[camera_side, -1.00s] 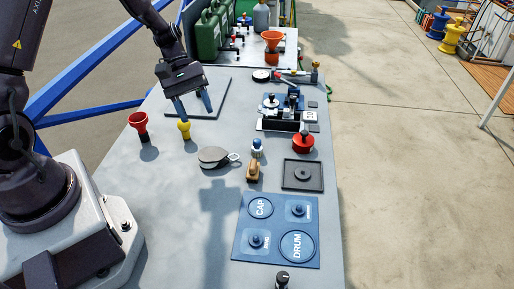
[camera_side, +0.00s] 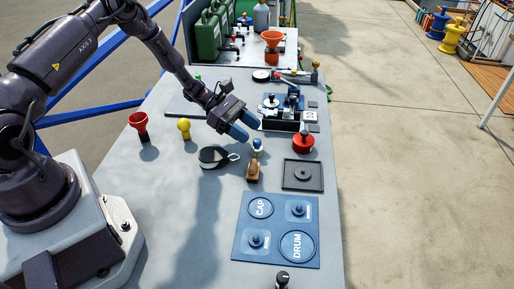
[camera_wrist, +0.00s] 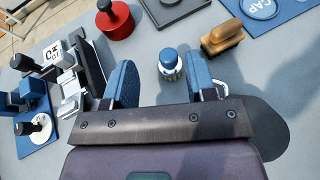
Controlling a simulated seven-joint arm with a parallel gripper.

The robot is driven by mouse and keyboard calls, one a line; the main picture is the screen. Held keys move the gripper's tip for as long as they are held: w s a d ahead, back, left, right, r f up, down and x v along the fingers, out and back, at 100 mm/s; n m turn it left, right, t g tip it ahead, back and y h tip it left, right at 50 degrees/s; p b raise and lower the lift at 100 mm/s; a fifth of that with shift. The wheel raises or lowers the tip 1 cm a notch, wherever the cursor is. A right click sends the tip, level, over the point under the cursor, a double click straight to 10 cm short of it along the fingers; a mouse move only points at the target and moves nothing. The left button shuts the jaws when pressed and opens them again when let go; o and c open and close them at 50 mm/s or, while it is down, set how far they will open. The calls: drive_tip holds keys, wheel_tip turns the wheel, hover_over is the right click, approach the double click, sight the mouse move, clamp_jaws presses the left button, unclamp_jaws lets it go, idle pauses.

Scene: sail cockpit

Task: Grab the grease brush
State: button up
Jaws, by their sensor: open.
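My gripper (camera_side: 246,129) is open and empty, tilted down over the middle of the bench. A small bottle-like item with a blue top and white body (camera_side: 257,148) stands upright just beyond its fingertips. In the wrist view this item (camera_wrist: 169,65) shows between the two fingers, nearer the right one, with no visible contact. A brown wooden-handled item (camera_side: 253,171), brush-like in shape, sits just in front of it; the wrist view shows it (camera_wrist: 222,38) beyond the right finger. I cannot tell for sure which of these two is the grease brush.
A round black-and-grey item with a ring (camera_side: 214,157) lies left of the bottle. A red knobbed pot (camera_side: 303,143), a black tray (camera_side: 303,174) and the winch-like fixture (camera_side: 284,108) stand to the right. A blue marked board (camera_side: 277,230) lies in front.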

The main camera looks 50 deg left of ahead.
sight(255, 140)
drive_tip(key=shift+s+f+x, duration=0.1)
drive_tip(key=shift+s+x, duration=0.05)
drive_tip(key=shift+x, duration=0.85)
drive_tip(key=shift+s+f+x, duration=0.15)
drive_tip(key=shift+x, duration=0.8)
drive_tip(key=shift+s+f+x, duration=0.1)
drive_tip(key=shift+s+x, duration=0.05)
drive_tip(key=shift+x, duration=0.85)
drive_tip(key=c, duration=0.9)
drive_tip(key=shift+o, duration=0.2)
